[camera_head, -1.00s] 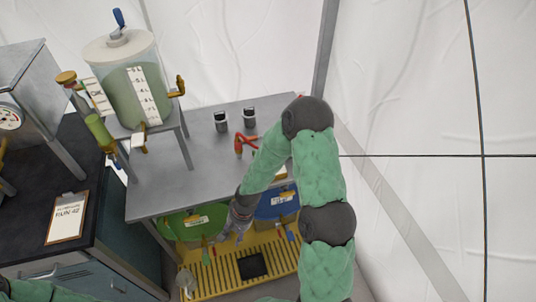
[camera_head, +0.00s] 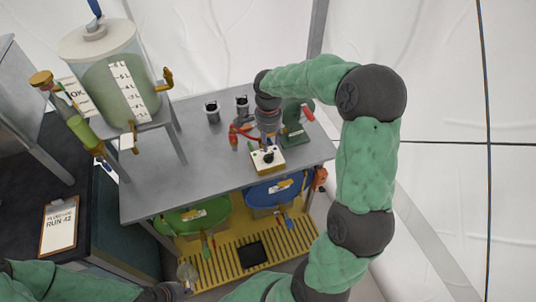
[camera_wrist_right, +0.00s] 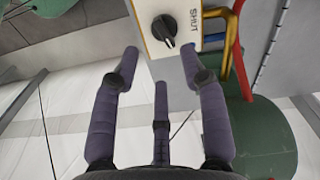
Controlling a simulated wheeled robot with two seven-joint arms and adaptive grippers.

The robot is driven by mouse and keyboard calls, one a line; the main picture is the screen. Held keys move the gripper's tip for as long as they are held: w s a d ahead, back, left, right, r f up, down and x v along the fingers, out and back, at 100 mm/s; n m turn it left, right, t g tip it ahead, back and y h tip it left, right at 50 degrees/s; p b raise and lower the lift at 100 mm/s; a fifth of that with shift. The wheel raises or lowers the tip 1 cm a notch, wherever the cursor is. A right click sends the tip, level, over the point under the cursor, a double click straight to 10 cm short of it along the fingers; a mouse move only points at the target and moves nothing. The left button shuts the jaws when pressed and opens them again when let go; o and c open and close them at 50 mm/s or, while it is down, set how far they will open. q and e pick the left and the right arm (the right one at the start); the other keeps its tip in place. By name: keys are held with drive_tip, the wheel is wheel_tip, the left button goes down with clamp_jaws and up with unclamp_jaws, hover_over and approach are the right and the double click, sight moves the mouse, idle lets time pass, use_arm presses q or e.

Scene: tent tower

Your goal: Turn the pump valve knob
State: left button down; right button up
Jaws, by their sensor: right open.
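The pump valve knob (camera_wrist_right: 164,28) is black with a white pointer line. It sits on a white box (camera_wrist_right: 148,42) with yellow edges, marked SHUT, at the top of the right wrist view. In the head view the box (camera_head: 268,158) stands near the table's front edge. My right gripper (camera_wrist_right: 161,75) is open and empty, its fingers spread below the knob in that view and apart from it. In the head view this gripper (camera_head: 268,135) is just behind and above the box. My left gripper (camera_head: 163,291) is at the bottom edge, its fingers not clear.
A green pump (camera_head: 294,128) stands right of the box, with red tubing (camera_head: 240,130) at its left. Two dark-topped canisters (camera_head: 212,112) stand farther back. A tank (camera_head: 105,70) on a stand is at the left. The grey table (camera_head: 160,190) is clear at its front left.

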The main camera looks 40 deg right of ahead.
sight(268, 156)
wheel_tip(268, 156, down, 8)
drive_tip(key=shift+f+b, duration=0.1)
drive_tip(key=shift+b, duration=1.15)
clamp_jaws()
